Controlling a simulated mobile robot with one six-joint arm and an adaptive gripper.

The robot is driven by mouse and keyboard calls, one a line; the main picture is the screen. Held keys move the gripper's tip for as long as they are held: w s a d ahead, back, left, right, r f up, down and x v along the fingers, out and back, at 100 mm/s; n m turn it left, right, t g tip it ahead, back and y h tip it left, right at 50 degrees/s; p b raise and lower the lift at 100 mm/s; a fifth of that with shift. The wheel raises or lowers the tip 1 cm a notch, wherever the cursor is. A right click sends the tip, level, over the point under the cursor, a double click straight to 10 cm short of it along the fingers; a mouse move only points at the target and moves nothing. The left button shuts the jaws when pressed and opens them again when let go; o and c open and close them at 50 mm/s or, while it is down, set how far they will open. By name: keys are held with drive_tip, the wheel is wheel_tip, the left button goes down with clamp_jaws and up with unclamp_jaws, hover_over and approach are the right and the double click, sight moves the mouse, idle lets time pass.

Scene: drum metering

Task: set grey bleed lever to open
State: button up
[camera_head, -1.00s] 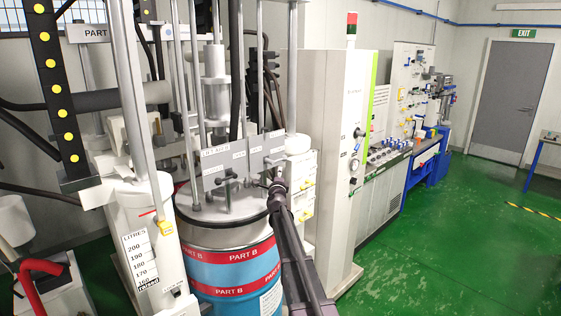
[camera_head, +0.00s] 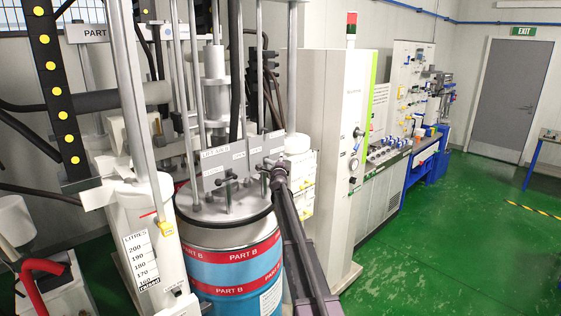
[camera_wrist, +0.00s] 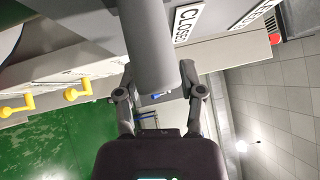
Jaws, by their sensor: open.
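A grey rod-like handle (camera_wrist: 150,40), which looks like the grey bleed lever, fills the top middle of the wrist view. A white label (camera_wrist: 188,20) reading "CLOSED", partly cut off, lies beside it. My gripper (camera_wrist: 158,80) is open, with one finger on each side of the handle's near end. I cannot tell whether the fingers touch it. In the head view my gripper (camera_head: 278,174) is at the right side of the plates on top of the blue drum (camera_head: 235,262). Small dark grey handles (camera_head: 227,184) show on the drum top there.
Yellow levers (camera_wrist: 75,93) on a white block are left of my gripper in the wrist view. Vertical rods (camera_head: 190,80) and a labelled plate (camera_head: 222,160) stand close around the drum top. A tall cabinet (camera_head: 330,130) is to the right. Green floor (camera_head: 440,240) is open beyond.

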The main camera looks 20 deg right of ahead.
drive_tip(key=shift+w+d, duration=0.1)
clamp_jaws()
